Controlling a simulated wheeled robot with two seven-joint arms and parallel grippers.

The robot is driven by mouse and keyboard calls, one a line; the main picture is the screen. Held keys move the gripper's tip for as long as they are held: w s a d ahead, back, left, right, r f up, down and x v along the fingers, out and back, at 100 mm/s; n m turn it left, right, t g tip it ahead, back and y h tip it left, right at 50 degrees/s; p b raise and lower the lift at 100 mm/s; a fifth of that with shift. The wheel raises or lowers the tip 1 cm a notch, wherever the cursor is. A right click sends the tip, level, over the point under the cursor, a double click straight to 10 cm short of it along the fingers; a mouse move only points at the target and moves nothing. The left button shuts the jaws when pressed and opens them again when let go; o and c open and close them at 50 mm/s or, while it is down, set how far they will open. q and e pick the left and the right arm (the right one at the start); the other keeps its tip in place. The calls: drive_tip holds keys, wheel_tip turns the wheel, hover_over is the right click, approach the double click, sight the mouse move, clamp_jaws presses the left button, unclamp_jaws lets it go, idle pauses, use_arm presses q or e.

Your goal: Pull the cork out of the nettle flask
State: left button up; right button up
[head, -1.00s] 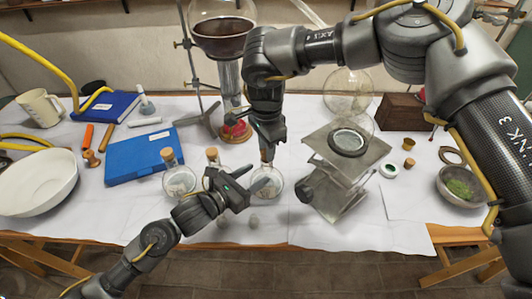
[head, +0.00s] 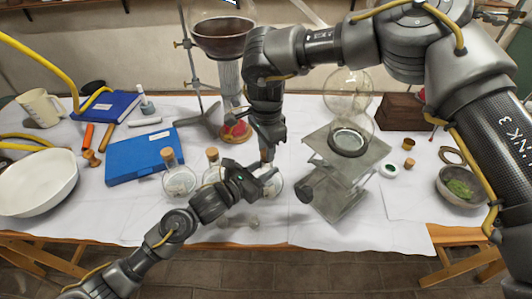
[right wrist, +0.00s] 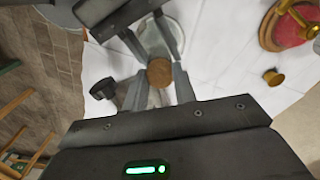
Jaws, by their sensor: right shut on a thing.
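My right gripper (head: 267,153) points down from above and is shut on a cork (right wrist: 160,73), seen between its fingers in the right wrist view. Below it stands a round glass flask (head: 275,187), partly hidden by my grippers. Whether the cork still sits in the neck is hidden. My left gripper (head: 262,178) comes in low from the left at this flask. In the right wrist view its two fingers (right wrist: 152,40) are spread apart around the glass; contact is unclear. No label can be read on the flask.
Two more corked flasks, one (head: 179,183) at left and one (head: 211,175) behind my left wrist, stand close by. A metal jack stand (head: 345,170) is just right.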

use_arm(q)
drive_tip(key=shift+c, duration=0.9)
use_arm(e)
drive_tip(key=o, duration=0.4)
clamp_jaws()
drive_tip(key=shift+r, duration=0.4)
drive_tip(key=shift+r, duration=1.85)
use_arm(q)
drive_tip(key=o, duration=1)
